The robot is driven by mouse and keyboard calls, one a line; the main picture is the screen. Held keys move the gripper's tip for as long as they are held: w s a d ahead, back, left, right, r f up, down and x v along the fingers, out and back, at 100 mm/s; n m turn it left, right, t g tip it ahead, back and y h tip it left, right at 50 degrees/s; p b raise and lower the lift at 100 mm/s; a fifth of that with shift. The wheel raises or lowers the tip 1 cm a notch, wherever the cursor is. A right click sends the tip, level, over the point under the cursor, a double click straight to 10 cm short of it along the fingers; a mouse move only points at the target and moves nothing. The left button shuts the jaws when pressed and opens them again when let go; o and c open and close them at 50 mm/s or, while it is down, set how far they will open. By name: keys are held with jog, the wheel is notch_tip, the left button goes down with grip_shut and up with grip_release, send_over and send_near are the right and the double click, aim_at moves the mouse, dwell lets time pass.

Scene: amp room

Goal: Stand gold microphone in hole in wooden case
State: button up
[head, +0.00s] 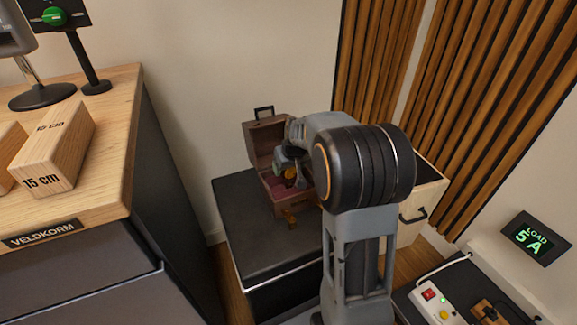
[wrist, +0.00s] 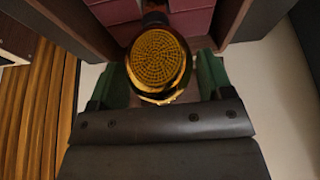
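The wooden case (head: 264,138) stands open on a black cabinet, lid raised at the back, with a dark red lining. The gold microphone (wrist: 158,58) has a round mesh head turned towards the wrist camera; its dark lower end points into the case. In the head view the microphone (head: 290,173) shows as a small gold patch at my gripper (head: 287,168), over the case. In the wrist view the green fingers of my gripper (wrist: 160,80) lie on both sides of the head, seemingly closed on it. The hole is hidden; I cannot tell whether the microphone's end is in it.
The black cabinet top (head: 240,200) is clear left of the case. A brass piece (head: 289,217) is at the case's front. A pale drawer unit (head: 425,190) stands right. A wooden counter (head: 110,110) with blocks is at left. A power strip (head: 437,302) lies lower right.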

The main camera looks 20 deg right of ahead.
jog(key=o, duration=0.3)
jog(key=shift+o, duration=0.2)
jog(key=p+v, duration=0.5)
jog(key=v, duration=0.8)
jog(key=shift+r+p, duration=0.3)
jog(key=shift+r, duration=0.05)
jog(key=shift+s, duration=0.15)
